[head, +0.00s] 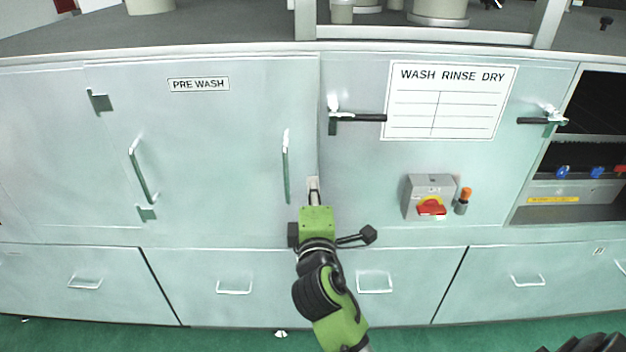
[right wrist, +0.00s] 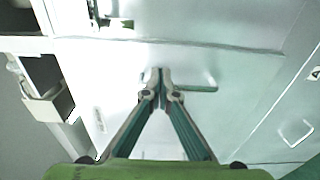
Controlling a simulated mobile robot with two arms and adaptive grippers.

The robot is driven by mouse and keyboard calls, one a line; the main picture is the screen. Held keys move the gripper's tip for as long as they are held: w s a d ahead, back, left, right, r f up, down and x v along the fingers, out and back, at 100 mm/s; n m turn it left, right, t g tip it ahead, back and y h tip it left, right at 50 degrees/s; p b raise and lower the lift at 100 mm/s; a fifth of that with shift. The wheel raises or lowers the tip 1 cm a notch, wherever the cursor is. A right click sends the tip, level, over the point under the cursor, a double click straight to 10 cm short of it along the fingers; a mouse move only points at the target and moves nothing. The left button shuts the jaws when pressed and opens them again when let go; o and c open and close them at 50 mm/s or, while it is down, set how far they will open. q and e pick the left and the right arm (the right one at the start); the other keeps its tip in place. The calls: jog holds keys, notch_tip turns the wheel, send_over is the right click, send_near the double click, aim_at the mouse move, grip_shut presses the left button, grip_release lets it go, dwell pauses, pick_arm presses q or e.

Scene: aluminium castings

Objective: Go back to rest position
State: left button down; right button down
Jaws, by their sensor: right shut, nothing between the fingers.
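My right gripper (head: 314,184) is shut and empty in front of the pale green washing cabinet (head: 230,130), near the seam right of the PRE WASH door. A vertical bar handle (head: 286,165) stands just left of it in the head view. In the right wrist view the two fingers meet at their tips (right wrist: 162,78), with nothing between them. A bar handle (right wrist: 195,88) shows behind the fingertips there; I cannot tell whether they touch it. My left gripper is not in view.
A red rotary switch (head: 431,208) and an orange lamp (head: 466,194) stick out right of the gripper. Lever latches (head: 350,117) stick out above. Drawers with handles (head: 234,289) run below, over the green floor (head: 220,337). An open bay (head: 590,150) lies at the far right.

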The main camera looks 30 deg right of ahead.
jog(key=a+f+g+y, duration=0.2)
jog(key=a+f, duration=0.1)
jog(key=f, duration=0.9)
jog(key=a+f+g+y, duration=0.15)
jog(key=a+f, duration=0.25)
jog(key=f, duration=0.7)
jog(key=s+a+f+m+g+y, duration=0.15)
jog(key=s+f, duration=0.45)
jog(key=f, duration=0.6)
jog(key=s+f+m+g+y, duration=0.1)
jog(key=s+f+g, duration=0.3)
jog(key=f, duration=0.8)
jog(key=s+d+f+m+g+y, duration=0.1)
jog(key=s+f+m+g, duration=0.1)
jog(key=s+f, duration=0.7)
jog(key=s+d+f+m+g, duration=0.1)
jog(key=s+f+m, duration=0.1)
jog(key=s+f, duration=0.8)
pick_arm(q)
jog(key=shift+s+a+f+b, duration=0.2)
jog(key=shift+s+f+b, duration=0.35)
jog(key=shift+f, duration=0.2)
pick_arm(e)
jog(key=s+d+f+m+g, duration=0.1)
jog(key=s+f+m, duration=0.1)
jog(key=s, duration=0.8)
jog(key=s+d+f+m+g, duration=0.2)
jog(key=s, duration=0.9)
jog(key=shift+f, duration=0.15)
